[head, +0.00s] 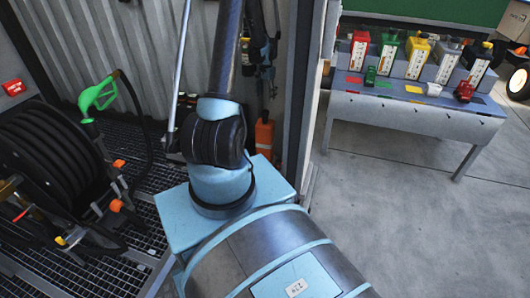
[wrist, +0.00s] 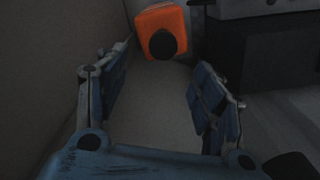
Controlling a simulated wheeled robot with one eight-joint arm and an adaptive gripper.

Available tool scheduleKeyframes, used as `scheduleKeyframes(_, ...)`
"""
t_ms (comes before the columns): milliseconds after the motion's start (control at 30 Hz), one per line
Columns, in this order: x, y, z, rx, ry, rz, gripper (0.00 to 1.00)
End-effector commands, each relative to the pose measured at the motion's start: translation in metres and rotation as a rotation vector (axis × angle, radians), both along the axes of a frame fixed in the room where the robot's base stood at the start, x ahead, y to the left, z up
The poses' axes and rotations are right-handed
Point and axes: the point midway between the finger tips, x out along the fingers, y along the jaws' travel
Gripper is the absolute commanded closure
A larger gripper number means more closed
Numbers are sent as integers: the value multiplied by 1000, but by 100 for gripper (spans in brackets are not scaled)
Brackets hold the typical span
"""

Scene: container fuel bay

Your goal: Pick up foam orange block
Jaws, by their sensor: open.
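An orange block-like thing (wrist: 178,15) with a dark round part (wrist: 163,44) on its near side shows at the top middle of the wrist view. I cannot tell whether it is foam. My gripper (wrist: 161,60) is open and empty, its two blue-grey fingers spread apart. The orange thing is beyond the fingertips, roughly between them and apart from both. In the head view an orange upright object (head: 264,137) stands by the corrugated wall behind my arm; I cannot tell whether it is the same thing.
A dark box-like thing (wrist: 262,55) is right of the orange thing. A grey table (head: 400,118) with several coloured cans stands at the right. A hose reel (head: 50,150) with a green nozzle (head: 98,95) is at the left. Concrete floor (head: 430,230) is clear at the right.

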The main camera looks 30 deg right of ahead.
Motion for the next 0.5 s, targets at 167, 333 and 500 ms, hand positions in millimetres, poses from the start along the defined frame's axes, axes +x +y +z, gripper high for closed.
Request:
scheduleKeyframes(167,0,0,-29,0,0,0,38)
scheduleKeyframes(333,0,0,-56,0,0,1,38)
scheduleKeyframes(500,0,0,-78,0,0,1,38)
